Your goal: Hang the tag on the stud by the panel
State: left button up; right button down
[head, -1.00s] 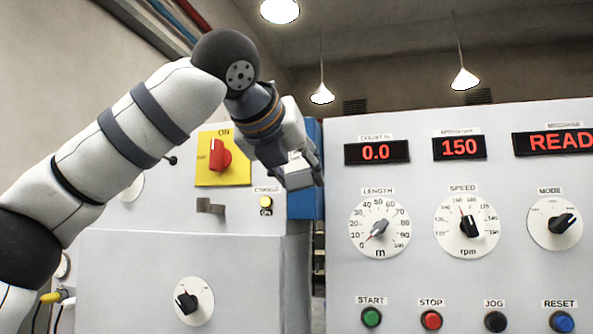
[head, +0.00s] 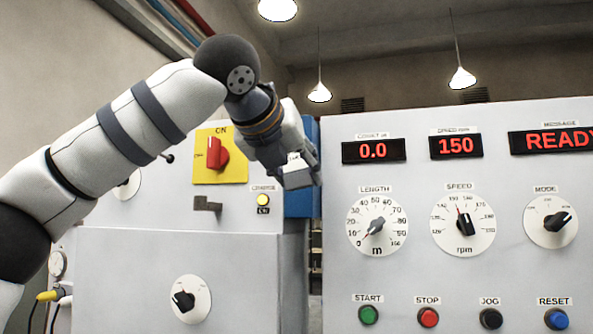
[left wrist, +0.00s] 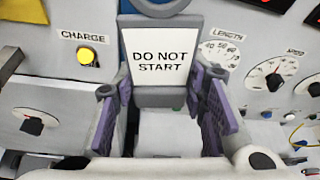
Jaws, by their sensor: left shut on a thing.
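The tag (left wrist: 160,62) is a white plate reading "DO NOT START" with a grey lower edge. In the left wrist view it faces the camera, upright between the purple-padded fingers of my left gripper (left wrist: 160,100). In the head view my left gripper (head: 300,172) is shut on it, raised in front of the gap between the left cabinet and the control panel (head: 410,275). The tag is mostly hidden there. A dark curved piece shows at the tag's top edge. I cannot make out the stud for certain. My right gripper is not in view.
The left cabinet carries a red switch on a yellow plate (head: 229,170), a grey latch (head: 207,204), a lit yellow CHARGE lamp (head: 263,200) and a dial (head: 190,299). A blue part (head: 301,205) stands behind my gripper. The panel's dials and buttons lie to the right.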

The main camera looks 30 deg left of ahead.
pick_arm(q)
jog(key=shift+f, duration=0.15)
jog(key=o, duration=1.4)
jog(key=shift+c, duration=0.2)
jog(key=v, duration=0.8)
jog(key=shift+s+f, duration=0.2)
jog(key=shift+s, duration=0.3)
jog(key=shift+d, duration=0.1)
